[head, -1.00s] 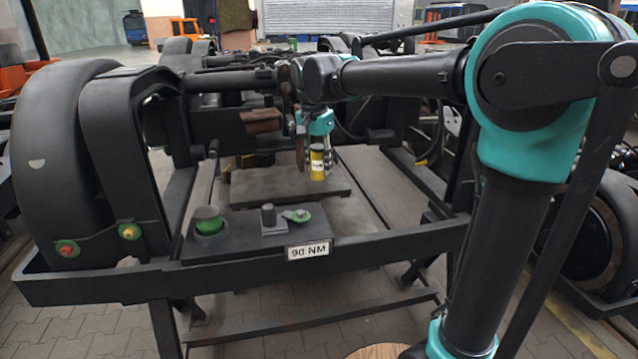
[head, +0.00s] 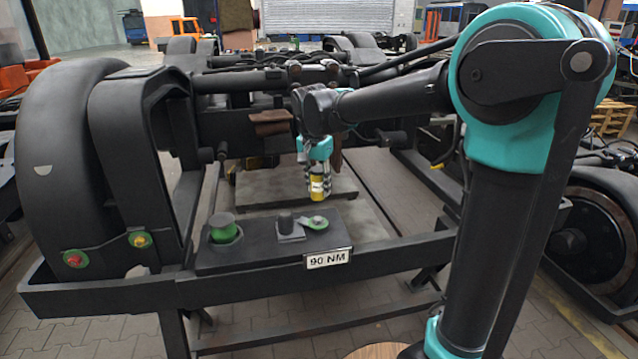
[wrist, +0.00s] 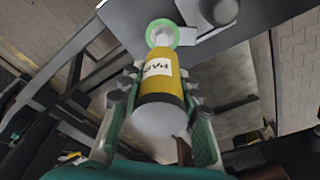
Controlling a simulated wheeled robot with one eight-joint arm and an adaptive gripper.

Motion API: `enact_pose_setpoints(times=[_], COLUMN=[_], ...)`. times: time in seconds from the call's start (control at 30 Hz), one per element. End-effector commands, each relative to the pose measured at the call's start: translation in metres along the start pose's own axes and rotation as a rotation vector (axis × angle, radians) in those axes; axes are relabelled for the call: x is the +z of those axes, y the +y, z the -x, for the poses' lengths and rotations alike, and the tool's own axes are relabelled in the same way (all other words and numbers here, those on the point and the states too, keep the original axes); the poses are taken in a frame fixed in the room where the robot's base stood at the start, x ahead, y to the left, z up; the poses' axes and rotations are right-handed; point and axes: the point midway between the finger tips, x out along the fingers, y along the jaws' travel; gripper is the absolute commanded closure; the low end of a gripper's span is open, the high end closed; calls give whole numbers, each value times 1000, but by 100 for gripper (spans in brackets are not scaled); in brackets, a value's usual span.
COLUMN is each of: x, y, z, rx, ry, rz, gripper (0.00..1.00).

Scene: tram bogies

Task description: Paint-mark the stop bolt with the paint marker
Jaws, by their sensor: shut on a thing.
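My gripper (head: 318,172) is shut on the yellow paint marker (head: 319,188), which has a white label. In the wrist view the marker (wrist: 162,88) sits between the fingers, its narrow tip pointing away from the gripper, in line with a green washer-like part (wrist: 187,36). In the head view the marker hangs behind and above a dark bench plate. I cannot tell which is the stop bolt.
A "90 NM" sign (head: 328,259) is on the front rail. Red (head: 75,260) and yellow (head: 139,241) bolt heads on green rounds show at left. A large dark wheel (head: 55,165) stands at left. A grey slab (head: 265,187) lies behind the bench plate.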

Motion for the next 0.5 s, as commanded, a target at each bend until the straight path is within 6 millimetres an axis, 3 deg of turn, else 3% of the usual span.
enact_pose_setpoints(times=[0.5], x=[4], y=[0], z=[-24], rx=[0], ry=[0], rz=[0], gripper=[99])
